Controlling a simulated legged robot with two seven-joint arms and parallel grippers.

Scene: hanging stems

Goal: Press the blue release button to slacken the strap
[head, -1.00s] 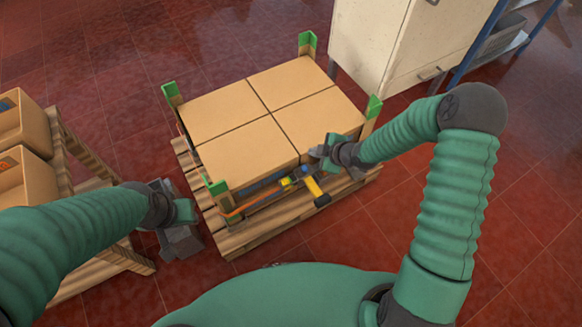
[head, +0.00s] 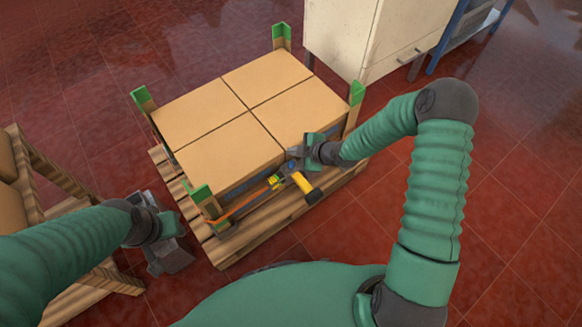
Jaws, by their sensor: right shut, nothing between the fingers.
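An orange strap (head: 238,206) runs low along the front side of the box load on the pallet. A ratchet buckle with yellow and dark parts (head: 276,181) sits on it, with a yellow handle (head: 303,183) angled toward me. A small blue spot (head: 292,166), which looks like the release button, shows right by my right gripper. My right gripper (head: 293,153) is shut and empty, just above the buckle at the boxes' front edge; I cannot tell whether it touches the blue part. My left gripper (head: 168,250) hangs left of the pallet, away from the strap; its jaws are unclear.
Several cardboard boxes (head: 230,150) stand on a wooden pallet (head: 225,250) with green-topped corner posts (head: 282,36). A wooden rack (head: 55,165) stands at the left, a cream cabinet (head: 345,35) behind. Red tiled floor at the right is open.

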